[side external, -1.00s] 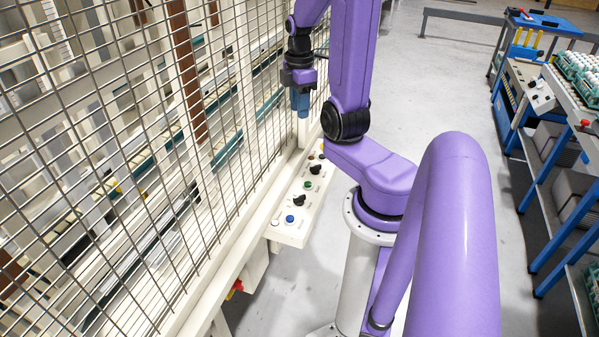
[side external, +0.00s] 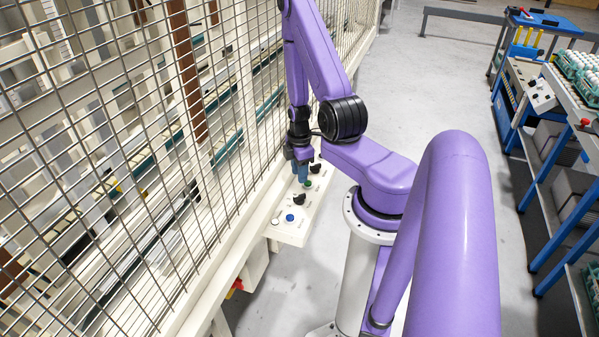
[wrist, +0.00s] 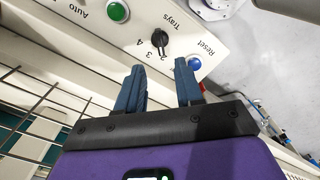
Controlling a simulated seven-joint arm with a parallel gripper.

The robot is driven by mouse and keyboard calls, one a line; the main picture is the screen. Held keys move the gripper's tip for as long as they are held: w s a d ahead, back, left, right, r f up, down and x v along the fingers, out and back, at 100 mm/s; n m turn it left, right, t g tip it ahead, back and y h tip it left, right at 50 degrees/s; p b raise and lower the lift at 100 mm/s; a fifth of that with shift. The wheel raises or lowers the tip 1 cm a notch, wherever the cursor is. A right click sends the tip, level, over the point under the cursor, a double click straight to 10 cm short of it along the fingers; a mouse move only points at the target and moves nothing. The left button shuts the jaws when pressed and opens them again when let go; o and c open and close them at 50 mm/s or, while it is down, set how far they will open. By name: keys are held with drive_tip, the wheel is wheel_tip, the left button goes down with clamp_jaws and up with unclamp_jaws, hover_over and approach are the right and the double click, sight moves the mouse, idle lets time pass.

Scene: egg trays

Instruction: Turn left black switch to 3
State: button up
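A black switch (wrist: 160,40) sits on the white control panel (wrist: 205,22) in the wrist view, beside the digits 2, 3 and 4 and the word Trays. Its exact setting is too small to read. It also shows in the side view (side external: 299,200), between a green button (side external: 307,184) and a blue button (side external: 290,218). A second black switch (side external: 315,168) lies farther along the panel. My gripper (wrist: 160,67) is open and empty, its two blue fingers apart and short of the Trays switch. In the side view, my gripper (side external: 300,176) hangs over the panel near the green button.
A wire mesh fence (side external: 150,150) stands close along the panel's left side. In the wrist view, the green button (wrist: 117,11) and blue button (wrist: 194,63) flank the switch. Blue racks with egg trays (side external: 580,75) stand far right; grey floor between is clear.

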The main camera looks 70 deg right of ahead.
sight(299, 199)
drive_tip(key=shift+f, duration=4.3)
drive_tip(key=shift+f, duration=0.25)
clamp_jaws()
